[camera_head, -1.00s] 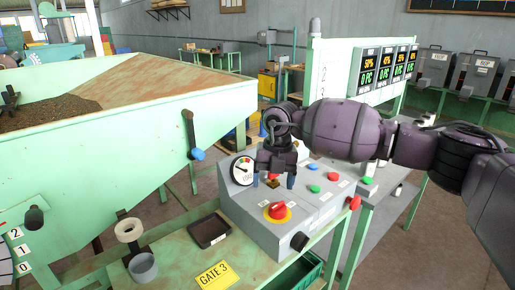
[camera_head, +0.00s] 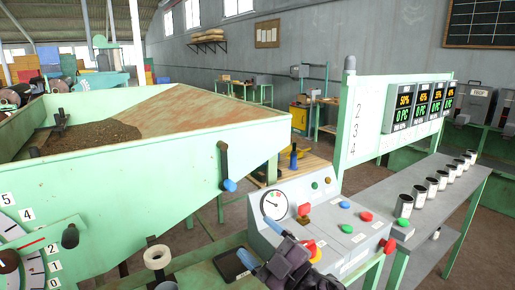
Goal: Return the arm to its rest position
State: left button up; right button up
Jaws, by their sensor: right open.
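My right gripper (camera_head: 267,250) is at the bottom centre of the head view, in front of the grey control box (camera_head: 350,226). Its two blue-tipped fingers are spread and nothing is between them. It covers part of the box's front and partly hides the red knob (camera_head: 313,252). The rest of my right arm is below the picture. My left gripper is not in view.
The box carries a round gauge (camera_head: 273,205) and several coloured buttons. A green hopper (camera_head: 130,195) with dark grain fills the left. A black tray (camera_head: 232,266) lies beside the box. Several cups stand on the grey bench (camera_head: 455,205) at right, below the display panel (camera_head: 420,107).

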jog(key=s+d+f+m+h, duration=0.3)
jog(key=d+f+m+h, duration=0.3)
jog(key=d+m+h, duration=0.3)
jog(key=s+d+f+m+h, duration=0.4)
jog(key=d+f+m+h, duration=0.35)
jog(key=d, duration=0.25)
jog(key=s+d+f+m+g, duration=0.1)
jog(key=s+d+f+g, duration=0.25)
jog(key=s, duration=0.35)
jog(key=s+d+f+m+g, duration=0.1)
jog(key=s+d+f+g, duration=0.1)
jog(key=s+g, duration=0.35)
jog(key=s+d+f+m+g, duration=0.1)
jog(key=s+d+f+g, duration=0.15)
jog(key=s, duration=0.65)
jog(key=w+f+t, duration=0.7)
jog(key=f+t, duration=0.2)
jog(key=f, duration=0.2)
jog(key=shift+w+n, duration=0.2)
jog(key=shift+n, duration=0.15)
jog(key=shift+r, duration=0.1)
